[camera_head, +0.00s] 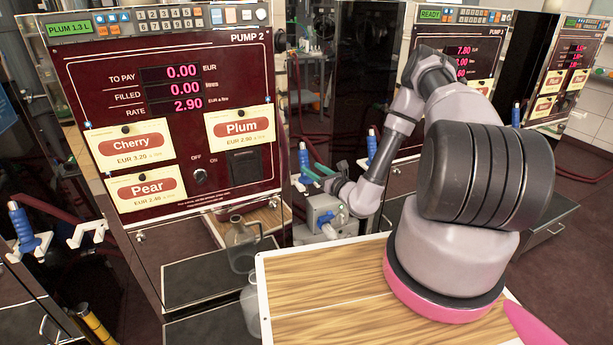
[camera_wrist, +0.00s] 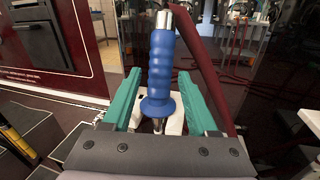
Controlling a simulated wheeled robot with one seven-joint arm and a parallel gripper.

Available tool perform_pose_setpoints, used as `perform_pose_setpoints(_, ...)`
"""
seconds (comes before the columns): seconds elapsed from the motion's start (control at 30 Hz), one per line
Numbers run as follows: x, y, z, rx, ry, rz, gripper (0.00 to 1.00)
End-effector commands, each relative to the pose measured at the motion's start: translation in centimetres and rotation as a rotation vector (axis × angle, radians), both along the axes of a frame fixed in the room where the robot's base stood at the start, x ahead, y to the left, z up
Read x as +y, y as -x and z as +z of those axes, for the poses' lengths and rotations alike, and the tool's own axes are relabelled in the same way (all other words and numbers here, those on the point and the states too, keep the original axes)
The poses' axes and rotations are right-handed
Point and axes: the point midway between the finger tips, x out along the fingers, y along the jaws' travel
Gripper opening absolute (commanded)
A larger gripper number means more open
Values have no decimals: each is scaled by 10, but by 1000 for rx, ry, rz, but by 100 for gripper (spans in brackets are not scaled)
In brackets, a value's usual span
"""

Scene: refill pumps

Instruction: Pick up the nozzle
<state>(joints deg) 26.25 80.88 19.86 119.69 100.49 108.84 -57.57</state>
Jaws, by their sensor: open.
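The nozzle (camera_wrist: 161,62) has a blue ribbed grip with a metal end at its top and a flared collar at its bottom. It stands upright in the wrist view, above a white holder (camera_wrist: 170,123). It also shows in the head view (camera_head: 303,157) at the right side of Pump 2. My gripper (camera_wrist: 157,82) is open, with one green finger on each side of the nozzle's lower grip. Gaps show between the fingers and the grip. My gripper (camera_head: 313,175) is small and partly hidden by my arm in the head view.
Pump 2 (camera_head: 178,110) stands at left with fuel cards. Another blue nozzle (camera_head: 21,226) is beside a white empty holder (camera_head: 87,233) at far left. A glass jug (camera_head: 241,247) stands below Pump 2. A dark red hose (camera_wrist: 203,75) runs behind the nozzle.

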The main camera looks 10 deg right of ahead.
Motion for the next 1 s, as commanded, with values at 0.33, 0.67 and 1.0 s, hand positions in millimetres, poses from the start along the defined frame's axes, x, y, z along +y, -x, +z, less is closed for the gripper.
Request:
perform_pose_setpoints(0.33,16,-35,1,-2,0,2,59)
perform_pose_setpoints(0.67,34,-75,-1,-3,0,4,59)
perform_pose_setpoints(1.0,35,-78,-1,-1,-1,3,36)
